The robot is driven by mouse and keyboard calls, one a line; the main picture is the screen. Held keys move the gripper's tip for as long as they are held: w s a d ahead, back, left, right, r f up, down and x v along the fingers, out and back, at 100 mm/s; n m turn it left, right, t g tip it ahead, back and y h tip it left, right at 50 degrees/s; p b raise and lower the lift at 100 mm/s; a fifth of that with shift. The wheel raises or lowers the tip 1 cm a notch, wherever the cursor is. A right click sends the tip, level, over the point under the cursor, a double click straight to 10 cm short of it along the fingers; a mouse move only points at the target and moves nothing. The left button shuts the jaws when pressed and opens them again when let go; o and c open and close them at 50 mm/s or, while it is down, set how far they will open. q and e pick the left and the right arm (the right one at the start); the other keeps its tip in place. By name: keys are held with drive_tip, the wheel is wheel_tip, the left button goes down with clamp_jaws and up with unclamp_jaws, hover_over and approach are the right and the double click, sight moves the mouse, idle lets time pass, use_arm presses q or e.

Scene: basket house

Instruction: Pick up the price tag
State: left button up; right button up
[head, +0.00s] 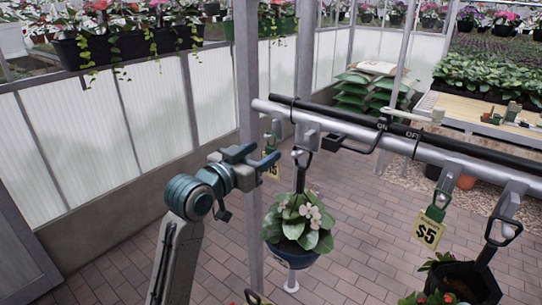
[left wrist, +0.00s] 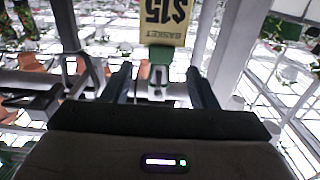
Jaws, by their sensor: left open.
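A yellow price tag reading $15 (head: 271,170) hangs from the rail at its left end, partly hidden behind my left gripper. In the left wrist view the tag (left wrist: 167,22) shows upside down, with a green clip (left wrist: 160,54) at its edge. My left gripper (head: 266,155) is open, its blue fingers pointing at the tag. In the left wrist view the clip lies between and beyond the two fingers (left wrist: 160,84), apart from both. A second yellow tag reading $5 (head: 429,231) hangs farther right. My right gripper is not in view.
A grey rail (head: 350,150) with a black bar runs across to the right. A hanging basket with white flowers (head: 297,225) is just right of my left gripper. A grey post (head: 246,70) stands behind it. A black planter (head: 465,282) hangs at the lower right.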

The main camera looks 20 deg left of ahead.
sight(270, 147)
use_arm(q)
drive_tip(key=p+x, duration=0.2)
drive_tip(key=x, duration=0.1)
drive_tip(key=shift+w+d, duration=0.15)
drive_tip(key=shift+w, duration=0.2)
drive_tip(key=shift+w+d+f, duration=0.15)
drive_tip(key=shift+w+d, duration=0.05)
drive_tip(key=shift+w, duration=0.15)
drive_tip(key=shift+a, duration=0.1)
drive_tip(key=shift+c, duration=0.2)
drive_tip(key=c, duration=0.8)
drive_tip(key=shift+o, duration=0.2)
drive_tip(key=shift+s, duration=0.15)
